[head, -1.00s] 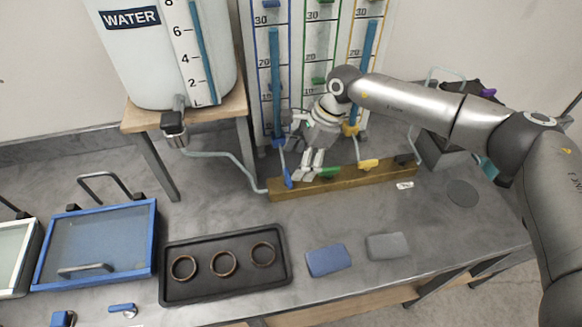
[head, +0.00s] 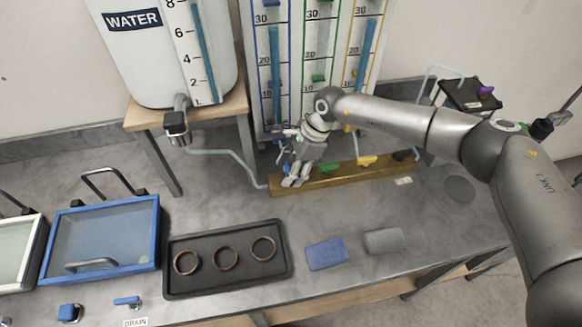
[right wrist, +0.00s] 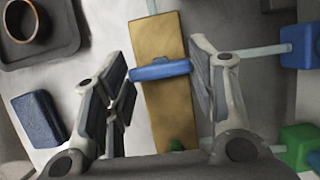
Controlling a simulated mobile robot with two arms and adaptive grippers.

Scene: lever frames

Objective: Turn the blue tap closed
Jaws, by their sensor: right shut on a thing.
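The blue tap (right wrist: 160,70) sits on a brass-coloured wooden bar (right wrist: 152,35), its handle lying crosswise over the bar in the right wrist view. My right gripper (right wrist: 160,82) has one finger at each end of the handle and is shut on it. In the head view my right gripper (head: 293,181) is at the left end of the bar (head: 345,178) and hides most of the blue tap. My left gripper is not in view.
The green tap (head: 327,168) and yellow tap (head: 367,160) stand along the bar to the right. Gauge columns (head: 316,60) rise behind. A black tray (head: 205,283) with rings and a blue sponge (head: 326,254) lie in front. A water tank (head: 165,60) stands at the left.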

